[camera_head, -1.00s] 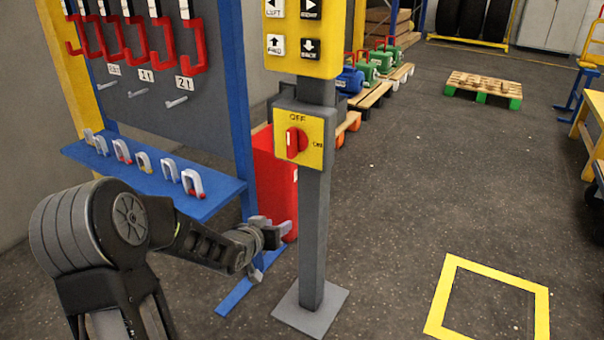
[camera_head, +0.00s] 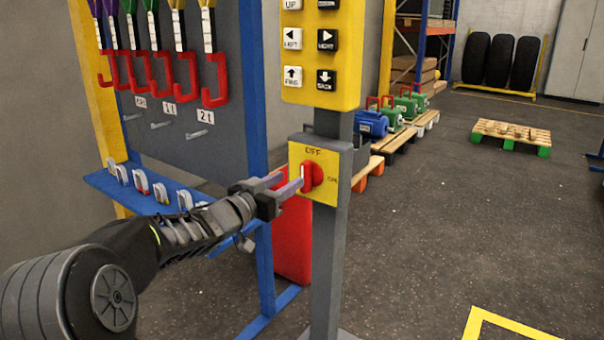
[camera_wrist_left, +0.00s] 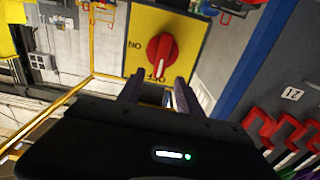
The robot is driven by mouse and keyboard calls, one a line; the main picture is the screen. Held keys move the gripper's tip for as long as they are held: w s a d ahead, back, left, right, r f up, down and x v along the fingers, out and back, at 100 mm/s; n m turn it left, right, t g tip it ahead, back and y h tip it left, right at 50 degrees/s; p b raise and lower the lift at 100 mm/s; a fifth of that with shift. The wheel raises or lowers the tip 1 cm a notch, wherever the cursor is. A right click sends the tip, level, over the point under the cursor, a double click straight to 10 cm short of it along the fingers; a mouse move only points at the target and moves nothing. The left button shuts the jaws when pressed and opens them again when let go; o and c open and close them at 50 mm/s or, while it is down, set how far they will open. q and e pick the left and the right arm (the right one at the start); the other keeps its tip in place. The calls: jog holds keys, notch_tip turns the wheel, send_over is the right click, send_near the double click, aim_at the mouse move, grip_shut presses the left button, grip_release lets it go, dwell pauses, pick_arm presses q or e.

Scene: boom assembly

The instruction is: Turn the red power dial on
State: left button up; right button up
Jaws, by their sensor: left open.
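The red power dial (camera_head: 313,175) sits on a yellow plate (camera_head: 327,191) marked OFF and ON, on a grey post. It also shows in the left wrist view (camera_wrist_left: 162,52), where its white mark points at OFF. My left gripper (camera_head: 291,187) is just left of the dial at about its height, with its fingers pointing at it. In the left wrist view the open fingers (camera_wrist_left: 157,88) are spread to either side below the dial, and nothing is between them. I cannot tell whether a fingertip touches the dial. My right gripper is not in view.
A yellow button box (camera_head: 318,70) is above the dial on the grey post (camera_head: 330,260). A blue rack (camera_head: 255,130) with red hooks (camera_head: 215,80) and shackles on its shelf is at left. A red box (camera_head: 293,240) stands behind the post.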

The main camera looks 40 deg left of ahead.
aim_at(302, 172)
pick_arm(q)
jog(key=w+b, duration=0.1)
jog(key=w, duration=0.6)
jog(key=shift+c, duration=0.3)
jog(key=shift+s, duration=0.1)
grip_shut()
